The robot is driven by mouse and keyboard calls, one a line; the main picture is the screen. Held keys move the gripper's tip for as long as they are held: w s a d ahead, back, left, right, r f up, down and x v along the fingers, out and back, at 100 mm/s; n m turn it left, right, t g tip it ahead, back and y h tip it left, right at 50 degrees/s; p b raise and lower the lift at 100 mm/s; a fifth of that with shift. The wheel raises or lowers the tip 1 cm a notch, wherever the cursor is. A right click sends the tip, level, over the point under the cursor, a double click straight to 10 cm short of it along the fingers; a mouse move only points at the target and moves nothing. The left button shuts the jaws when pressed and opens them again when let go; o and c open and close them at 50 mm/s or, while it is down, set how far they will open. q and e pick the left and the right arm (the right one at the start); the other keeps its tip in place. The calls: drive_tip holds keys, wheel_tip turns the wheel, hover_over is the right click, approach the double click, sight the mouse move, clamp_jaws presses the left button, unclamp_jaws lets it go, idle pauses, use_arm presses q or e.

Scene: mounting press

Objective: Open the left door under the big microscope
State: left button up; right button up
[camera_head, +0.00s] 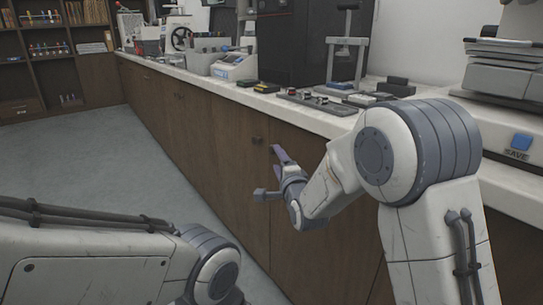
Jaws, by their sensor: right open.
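Brown wooden cabinet doors (228,170) run under the pale counter and look shut. A large grey device (505,75), cut off by the top right edge, may be the big microscope. My right arm hides much of the front below it. My left arm crosses the lower left, its gripper out of view.
The counter (330,118) holds a tray of small parts (315,100), a white balance-like device (234,66) and a dark cabinet-like unit (300,45). Shelves (62,40) stand at the far left. The grey floor (85,155) left of the doors is clear.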

sight(273, 153)
drive_tip(key=b+x, duration=0.1)
drive_tip(key=x, duration=0.6)
drive_tip(key=shift+w, duration=0.2)
drive_tip(key=shift+a, duration=0.1)
clamp_jaws()
drive_tip(key=shift+f, duration=0.1)
idle(1.0)
